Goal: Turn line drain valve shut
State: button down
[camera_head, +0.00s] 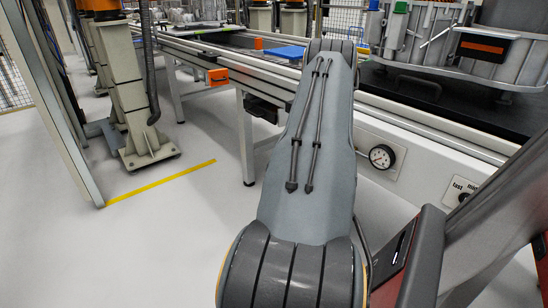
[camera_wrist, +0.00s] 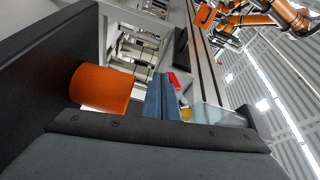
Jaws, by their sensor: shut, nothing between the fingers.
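In the wrist view my gripper (camera_wrist: 161,97) shows as two narrow blue-grey fingers side by side, shut with nothing between them, beyond a dark bar with screws. The head view does not show it; my grey arm covers that area. I cannot pick out the line drain valve with certainty in either view. A large orange cylinder (camera_wrist: 100,88) stands left of the fingers in the wrist view, apart from them in the picture. I cannot tell what it belongs to. A dark slab (camera_wrist: 45,55) fills the upper left there.
The line's white front panel (camera_head: 420,170) carries a round gauge (camera_head: 382,157) and a labelled knob (camera_head: 463,197). A metal housing (camera_head: 470,50) stands on the line at right. A blue flat item (camera_head: 284,53) lies behind my arm. Open floor lies left, near a robot pedestal (camera_head: 135,100).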

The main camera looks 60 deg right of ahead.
jog(key=shift+w+d+r+p, duration=0.1)
jog(key=shift+w+r+p, duration=0.1)
jog(key=shift+w+p, duration=0.5)
dwell(1.3)
